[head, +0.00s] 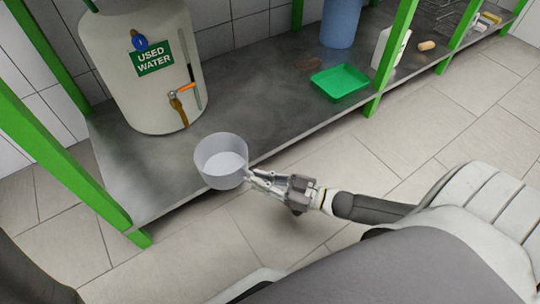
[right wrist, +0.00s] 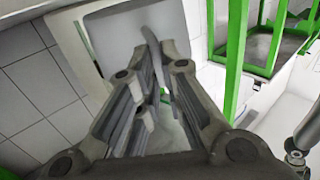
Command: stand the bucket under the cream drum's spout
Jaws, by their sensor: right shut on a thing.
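The cream drum (head: 108,62), labelled "USED WATER", stands on the left part of the grey shelf. Its brass spout (head: 178,108) with an orange handle is low on its right front. The grey bucket (head: 221,178) is upright, open at the top and looks empty. It is at the shelf's front edge, right of and nearer than the spout, not under it. I cannot tell if its base touches the shelf. My right gripper (head: 254,179) is shut on the bucket's right side wall; its fingers (right wrist: 152,85) fill the right wrist view. My left gripper is not visible.
The green shelf posts (head: 62,158) frame the grey shelf (head: 290,115). A green tray (head: 340,82), a blue container (head: 340,22) and a white bottle (head: 389,46) stand farther right. The shelf between drum and tray is mostly clear. Tiled floor lies in front.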

